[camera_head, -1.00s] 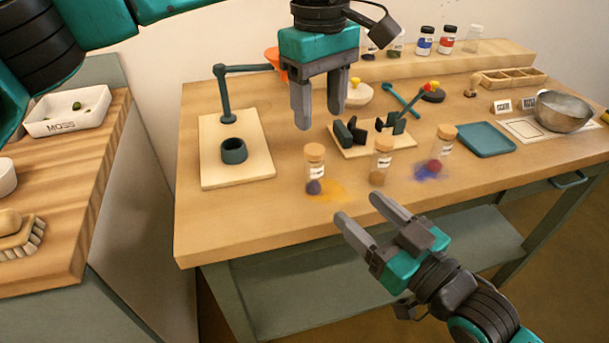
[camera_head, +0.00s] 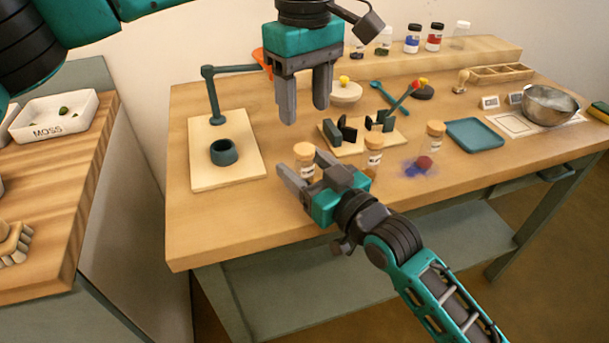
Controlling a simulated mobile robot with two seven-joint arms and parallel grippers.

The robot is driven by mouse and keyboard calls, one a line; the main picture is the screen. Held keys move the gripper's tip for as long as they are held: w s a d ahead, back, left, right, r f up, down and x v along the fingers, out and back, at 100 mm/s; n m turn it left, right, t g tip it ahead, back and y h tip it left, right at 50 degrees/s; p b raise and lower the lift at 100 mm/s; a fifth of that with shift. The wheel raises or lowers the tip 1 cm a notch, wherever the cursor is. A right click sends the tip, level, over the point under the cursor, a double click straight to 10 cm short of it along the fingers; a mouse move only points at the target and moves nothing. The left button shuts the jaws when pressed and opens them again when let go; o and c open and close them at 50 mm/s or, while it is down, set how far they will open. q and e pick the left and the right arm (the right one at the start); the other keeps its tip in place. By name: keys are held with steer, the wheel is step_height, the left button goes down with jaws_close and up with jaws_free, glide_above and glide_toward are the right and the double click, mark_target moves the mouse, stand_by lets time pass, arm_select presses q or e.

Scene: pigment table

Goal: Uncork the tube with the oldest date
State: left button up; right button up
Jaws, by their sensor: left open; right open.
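Three corked glass tubes with white labels stand upright on the table: the left tube (camera_head: 305,169), the middle tube (camera_head: 372,160) and the right tube (camera_head: 432,147). The dates are too small to read. My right gripper (camera_head: 299,165) is open at the left tube, its fingers appearing on either side of it. Whether they touch it I cannot tell. The gripper hides the lower left tube and part of the middle one. My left gripper (camera_head: 304,115) is open and empty, pointing down above the table, behind and above the left tube.
A board with dark holders (camera_head: 346,147) lies behind the tubes. A board with a teal ring (camera_head: 224,152) and post stands left. A teal tray (camera_head: 478,134) and metal bowl (camera_head: 550,103) are right. Jars (camera_head: 412,40) line the back shelf. Powder (camera_head: 418,168) lies beside the right tube.

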mark_target(303, 148)
steer(key=shift+c, duration=0.3)
jaws_close()
arm_select(q)
steer(key=shift+o, duration=0.9)
step_height(303, 148, up, 4)
steer(key=n, duration=0.7)
steer(key=shift+n, duration=0.3)
step_height(303, 148, down, 12)
steer(key=shift+a+r, duration=0.15)
steer(key=shift+c, duration=0.5)
jaws_close()
